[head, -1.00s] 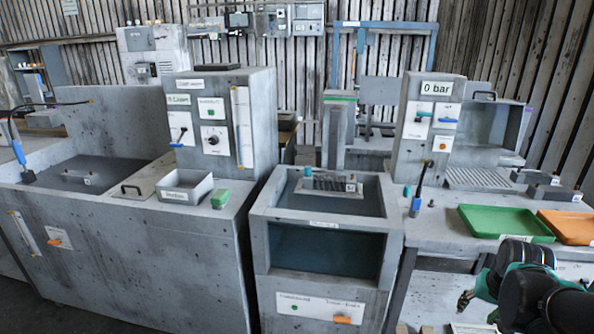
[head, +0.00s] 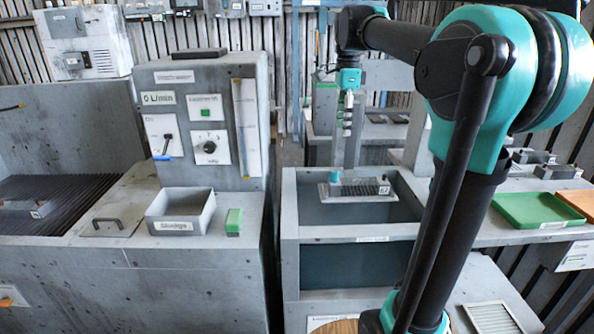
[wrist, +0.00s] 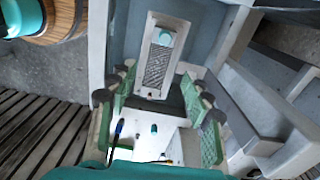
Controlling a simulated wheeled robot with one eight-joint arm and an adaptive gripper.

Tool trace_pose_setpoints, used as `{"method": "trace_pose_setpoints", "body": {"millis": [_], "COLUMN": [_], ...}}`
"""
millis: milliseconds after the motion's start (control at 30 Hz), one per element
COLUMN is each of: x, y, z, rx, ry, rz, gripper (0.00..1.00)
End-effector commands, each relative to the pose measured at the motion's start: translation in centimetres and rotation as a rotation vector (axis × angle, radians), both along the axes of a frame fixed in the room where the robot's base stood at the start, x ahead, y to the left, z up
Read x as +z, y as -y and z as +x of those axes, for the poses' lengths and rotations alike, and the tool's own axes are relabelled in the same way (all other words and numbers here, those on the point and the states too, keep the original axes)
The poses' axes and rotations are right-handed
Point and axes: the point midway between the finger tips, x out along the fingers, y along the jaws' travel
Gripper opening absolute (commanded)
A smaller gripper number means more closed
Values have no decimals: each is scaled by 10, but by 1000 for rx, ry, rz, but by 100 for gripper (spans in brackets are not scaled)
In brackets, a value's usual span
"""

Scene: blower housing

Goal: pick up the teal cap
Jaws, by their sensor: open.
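My gripper (head: 347,122) points down above the tank's back area in the head view. In the wrist view its green-padded fingers (wrist: 158,80) are spread apart with nothing held. The cap lies beyond the fingertips, apart from them.
The tank rim (head: 290,215) surrounds the block. A grey bin (head: 180,212) and a green block (head: 234,222) stand on the left counter. A green tray (head: 540,210) lies on the right bench.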

Motion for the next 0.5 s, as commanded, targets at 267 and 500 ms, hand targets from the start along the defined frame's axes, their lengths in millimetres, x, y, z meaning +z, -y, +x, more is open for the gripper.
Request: {"method": "trace_pose_setpoints", "body": {"millis": [267, 500], "x": [-14, -62], "y": [-1, -1], "z": [1, 2], "rx": [-43, -42], "ry": [-10, -9], "rz": [-1, -1], "gripper": [50, 50]}}
